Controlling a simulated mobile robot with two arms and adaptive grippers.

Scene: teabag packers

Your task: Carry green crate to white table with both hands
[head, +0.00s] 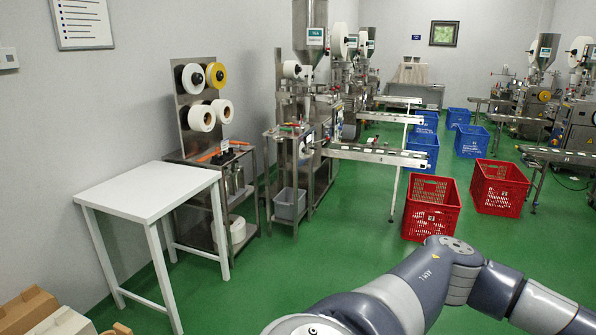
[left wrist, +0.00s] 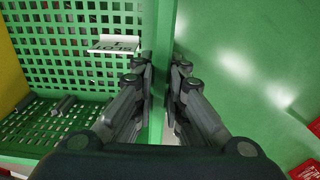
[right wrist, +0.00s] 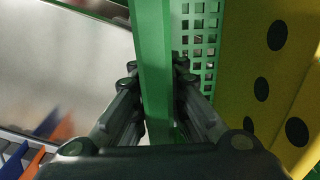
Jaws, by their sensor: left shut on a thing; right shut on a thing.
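The green crate shows in the left wrist view (left wrist: 159,30), with perforated walls and a small label (left wrist: 114,44). My left gripper (left wrist: 160,62) is shut on its rim. The crate's rim also shows in the right wrist view (right wrist: 151,40), where my right gripper (right wrist: 153,70) is shut on it. The crate and both grippers are out of the head view. The white table (head: 150,190) stands at the left of the head view against the grey wall, and its top is bare.
A steel stand with film rolls (head: 202,117) stands right behind the table. Cardboard boxes (head: 30,309) are at the bottom left. Red crates (head: 432,205) and blue crates (head: 471,141) stand on the floor to the right. The green floor right of the table is clear.

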